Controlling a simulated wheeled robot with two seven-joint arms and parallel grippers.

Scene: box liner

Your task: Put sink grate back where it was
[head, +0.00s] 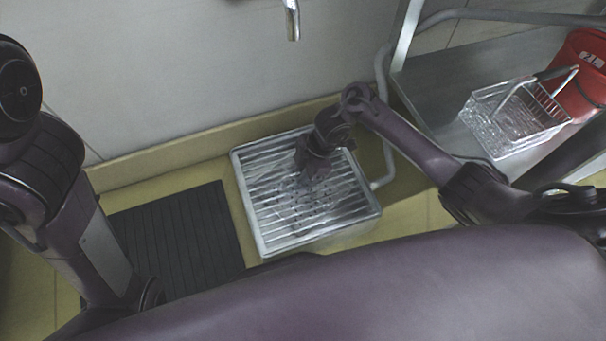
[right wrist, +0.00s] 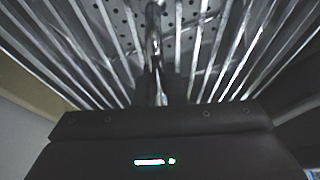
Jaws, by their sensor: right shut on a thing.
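The sink grate (head: 275,215) is a set of parallel metal bars in a light frame. It lies over the square floor sink (head: 264,246), whose perforated bottom shows through the bars. My right gripper (head: 314,172) reaches down onto the grate near its upper right part. In the right wrist view the bars of the grate (right wrist: 215,50) fan out below, and the right gripper (right wrist: 160,85) is shut on a bar. I cannot tell whether the grate sits fully flat in the sink. My left arm shows at the left, but its gripper is out of view.
A dark ribbed mat (head: 180,240) lies left of the sink. A steel bench (head: 440,100) at the right bears a wire basket (head: 515,120) and a red bucket (head: 585,75). A grey pipe (head: 385,150) runs down beside the sink. A tap (head: 291,20) hangs above.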

